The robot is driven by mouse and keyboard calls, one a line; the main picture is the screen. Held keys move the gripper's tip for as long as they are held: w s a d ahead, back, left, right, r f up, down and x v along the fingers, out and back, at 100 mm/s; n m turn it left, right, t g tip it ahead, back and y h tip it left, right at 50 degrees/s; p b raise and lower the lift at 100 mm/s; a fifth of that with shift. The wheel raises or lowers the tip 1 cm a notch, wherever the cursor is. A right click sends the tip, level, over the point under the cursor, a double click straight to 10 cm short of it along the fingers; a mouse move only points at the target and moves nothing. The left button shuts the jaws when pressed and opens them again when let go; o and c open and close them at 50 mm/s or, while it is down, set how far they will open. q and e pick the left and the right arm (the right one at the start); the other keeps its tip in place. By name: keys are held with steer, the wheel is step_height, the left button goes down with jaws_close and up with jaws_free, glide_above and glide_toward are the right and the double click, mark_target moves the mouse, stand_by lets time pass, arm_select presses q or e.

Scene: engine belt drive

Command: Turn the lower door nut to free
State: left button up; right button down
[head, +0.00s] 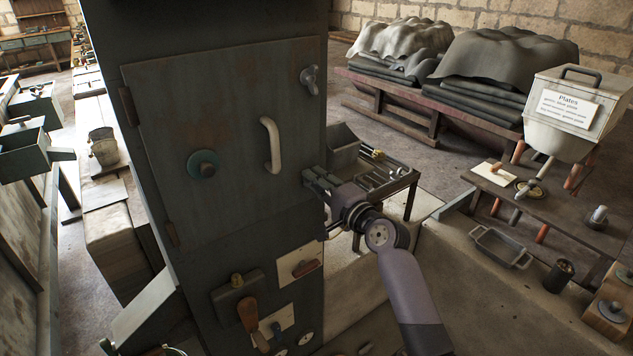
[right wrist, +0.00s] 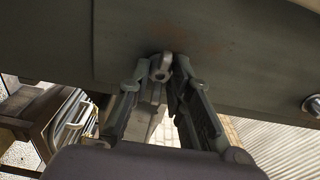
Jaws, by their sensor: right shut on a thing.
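The grey-green cabinet door (head: 225,130) is closed, with a pale curved handle (head: 271,145) near its right side. A grey wing nut (head: 310,79), the upper one, sits at the door's upper right edge. My right gripper (head: 312,180) is at the door's lower right edge and covers the lower nut in the head view. In the right wrist view the lower nut (right wrist: 161,68) shows as a small grey metal piece between the fingertips of my right gripper (right wrist: 160,75). The fingers are shut on it. My left gripper is not in view.
A low table (head: 398,182) with a grey bin and metal parts stands right behind my right arm. Below the door are a wooden-handled lever (head: 252,322) and a small plate with a red handle (head: 303,266). A bench (head: 535,200) stands at right.

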steer(key=n+b, duration=0.7)
steer(key=n, duration=1)
steer(key=shift+n, duration=0.4)
stand_by(0.4)
steer(key=c, duration=1.4)
jaws_free()
steer(key=shift+c, duration=0.2)
steer(key=shift+s, duration=0.1)
